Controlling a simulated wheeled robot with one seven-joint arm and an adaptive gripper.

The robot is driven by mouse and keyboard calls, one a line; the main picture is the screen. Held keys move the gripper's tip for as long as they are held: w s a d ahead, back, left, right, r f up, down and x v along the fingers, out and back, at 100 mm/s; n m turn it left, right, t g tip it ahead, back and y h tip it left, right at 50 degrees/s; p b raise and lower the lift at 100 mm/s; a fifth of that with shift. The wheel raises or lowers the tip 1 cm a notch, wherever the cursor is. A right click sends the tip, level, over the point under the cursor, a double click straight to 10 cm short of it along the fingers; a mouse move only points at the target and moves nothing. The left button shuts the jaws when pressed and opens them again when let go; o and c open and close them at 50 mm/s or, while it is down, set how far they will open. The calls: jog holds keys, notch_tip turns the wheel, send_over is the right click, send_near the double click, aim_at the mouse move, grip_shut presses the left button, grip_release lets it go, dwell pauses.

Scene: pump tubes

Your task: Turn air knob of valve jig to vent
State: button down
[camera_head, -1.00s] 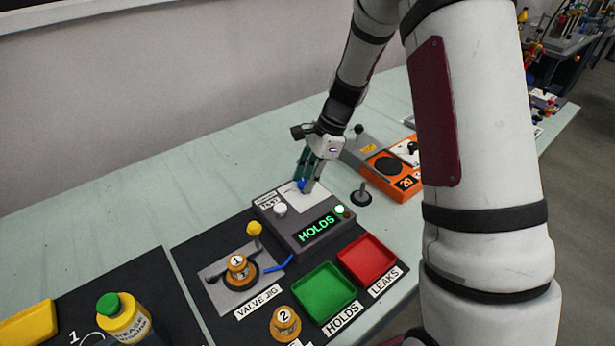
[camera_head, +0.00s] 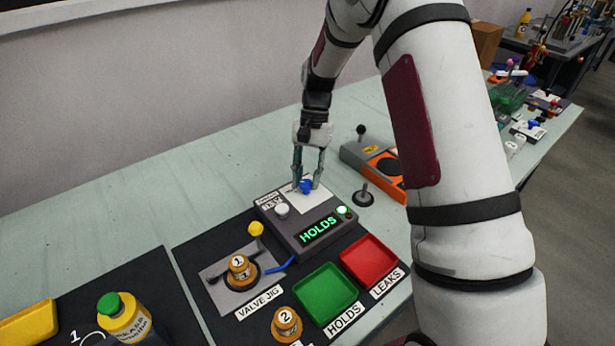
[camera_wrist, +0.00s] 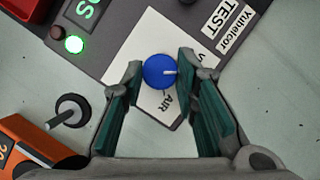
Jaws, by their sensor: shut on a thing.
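The blue air knob (camera_head: 306,187) sits on a white plate (camera_head: 292,200) at the back of the grey test box. In the wrist view the knob (camera_wrist: 160,71) has a white pointer mark toward the right, and "AIR" is printed beside it. My gripper (camera_head: 308,184) reaches down from above, its green-padded fingers on either side of the knob. It also shows in the wrist view (camera_wrist: 160,72), shut on the knob. The valve jig (camera_head: 215,280) stands front left of the box, with part 1 (camera_head: 240,268) on it and a yellow-knobbed lever (camera_head: 256,229).
The box display (camera_head: 319,230) reads "HOLDS" beside a lit green lamp (camera_head: 342,211). Green (camera_head: 326,312) and red (camera_head: 369,283) trays stand in front.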

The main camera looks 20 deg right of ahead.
jog(key=shift+a+n+h, duration=0.1)
jog(key=shift+n+h, duration=0.2)
jog(key=shift+n, duration=0.6)
jog(key=shift+g, duration=0.3)
jog(key=c, duration=1.3)
grip_release()
jog(key=v, duration=1.2)
jog(key=shift+a, duration=0.1)
